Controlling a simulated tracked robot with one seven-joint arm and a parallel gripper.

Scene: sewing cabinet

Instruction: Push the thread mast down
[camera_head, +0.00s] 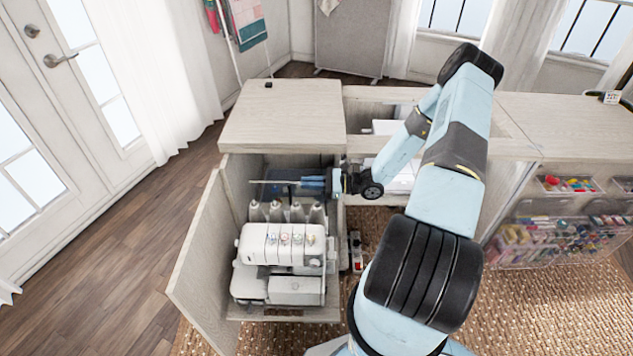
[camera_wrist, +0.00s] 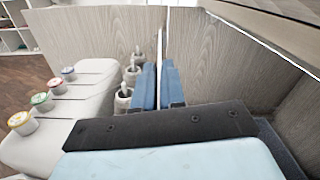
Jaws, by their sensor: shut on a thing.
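The thread mast (camera_head: 262,182) is a thin pale bar standing out level above the back of the white serger (camera_head: 281,246), inside the open cabinet. My gripper (camera_head: 306,184) reaches in from the right and is shut on the mast near its right part. In the wrist view the mast (camera_wrist: 167,30) runs away from between my two blue fingers (camera_wrist: 160,80). Several white thread cones (camera_head: 297,212) stand below the mast, and some show beside the fingers in the wrist view (camera_wrist: 128,75).
The cabinet's wooden top (camera_head: 283,115) overhangs the bay closely above my gripper. The open door (camera_head: 200,260) stands left of the serger. A desk (camera_head: 570,125) with clear bins of sewing goods (camera_head: 560,238) is at right.

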